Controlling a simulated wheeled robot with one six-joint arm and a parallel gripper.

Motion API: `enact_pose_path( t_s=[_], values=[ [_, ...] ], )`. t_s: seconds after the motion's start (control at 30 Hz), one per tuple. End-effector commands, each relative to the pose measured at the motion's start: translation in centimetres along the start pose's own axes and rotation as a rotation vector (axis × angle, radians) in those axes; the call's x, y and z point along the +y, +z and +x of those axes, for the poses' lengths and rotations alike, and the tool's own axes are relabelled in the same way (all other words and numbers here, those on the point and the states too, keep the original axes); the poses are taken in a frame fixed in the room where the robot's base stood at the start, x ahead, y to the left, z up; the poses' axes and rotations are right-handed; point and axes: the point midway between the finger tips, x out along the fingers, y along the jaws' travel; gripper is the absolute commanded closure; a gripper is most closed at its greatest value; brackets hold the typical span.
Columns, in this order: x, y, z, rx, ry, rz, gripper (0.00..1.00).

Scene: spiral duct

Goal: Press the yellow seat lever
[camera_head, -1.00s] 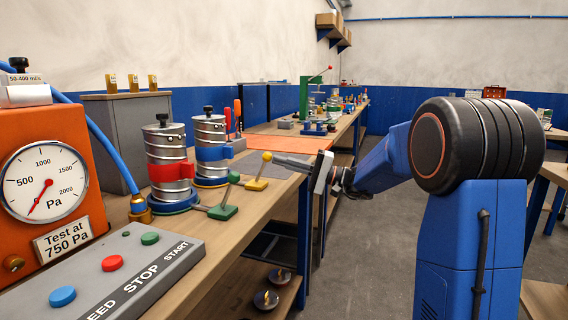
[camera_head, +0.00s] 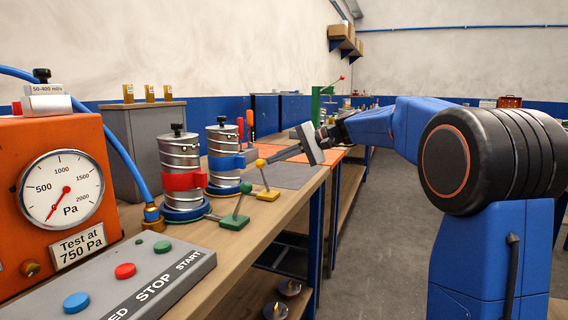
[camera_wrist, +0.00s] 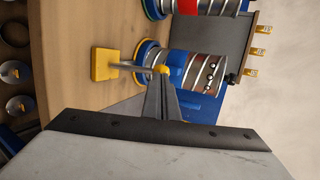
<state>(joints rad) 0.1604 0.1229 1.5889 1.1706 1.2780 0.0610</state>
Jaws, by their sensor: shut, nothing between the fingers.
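A green lever (camera_head: 235,222) leaning right stands in front, beside the canister with the red band (camera_head: 181,180). A button panel (camera_head: 150,280) and an orange gauge box (camera_head: 60,190) are at the front left. The bench behind the yellow lever holds a grey mat (camera_head: 285,173).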

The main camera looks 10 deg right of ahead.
Motion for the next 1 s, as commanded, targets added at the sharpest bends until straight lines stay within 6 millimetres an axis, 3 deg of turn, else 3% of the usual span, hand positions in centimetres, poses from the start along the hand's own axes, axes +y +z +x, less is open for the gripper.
enact_pose_path(
  t_s=[0.2,1.0],
  values=[
    [-0.9,-0.2,1.3,-0.002,0.126,0.022,1.00],
    [-1.4,-0.5,2.6,-0.003,0.118,0.024,1.00]
  ],
)
